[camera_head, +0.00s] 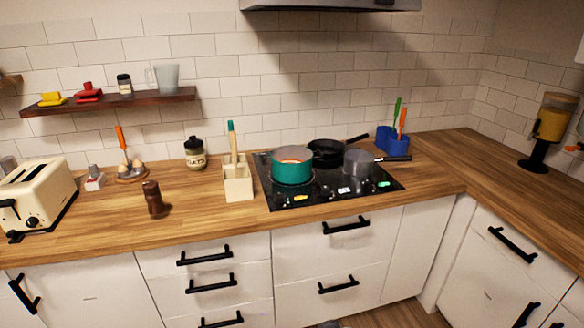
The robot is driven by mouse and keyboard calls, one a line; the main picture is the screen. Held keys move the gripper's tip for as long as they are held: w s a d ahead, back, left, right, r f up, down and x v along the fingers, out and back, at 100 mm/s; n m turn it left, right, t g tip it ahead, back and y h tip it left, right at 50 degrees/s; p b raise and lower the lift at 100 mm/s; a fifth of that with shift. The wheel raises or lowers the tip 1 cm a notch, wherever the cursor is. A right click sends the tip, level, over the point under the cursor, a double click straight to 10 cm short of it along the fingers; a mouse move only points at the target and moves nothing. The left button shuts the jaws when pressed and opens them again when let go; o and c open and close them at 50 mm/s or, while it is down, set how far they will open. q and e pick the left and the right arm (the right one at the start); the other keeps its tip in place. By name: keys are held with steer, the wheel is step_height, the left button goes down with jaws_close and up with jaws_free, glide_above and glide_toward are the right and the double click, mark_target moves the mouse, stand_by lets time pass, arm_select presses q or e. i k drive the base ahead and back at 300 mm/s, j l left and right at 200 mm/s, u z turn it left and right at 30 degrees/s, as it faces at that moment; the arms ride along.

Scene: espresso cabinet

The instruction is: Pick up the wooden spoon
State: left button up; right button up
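A slim utensil (233,146) with a wood-coloured shaft and a teal upper end stands nearly upright in a pale open-topped utensil holder (239,189). It is the only utensil I see with a wooden shaft, but its lower end is hidden in the holder, so I cannot tell for sure that it is the wooden spoon. The holder stands on the wooden counter, just left of the black cooktop. Neither of my grippers is in view.
A teal pot (292,170), a black pan (326,156) and a grey saucepan (358,163) stand on the cooktop (322,193). An oats jar (195,155) and a dark brown grinder (154,200) are left of the holder. The counter (196,212) in front is clear.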

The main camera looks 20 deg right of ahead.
mark_target(232, 140)
steer(key=i+u, duration=0.3)
steer(key=i, duration=0.75)
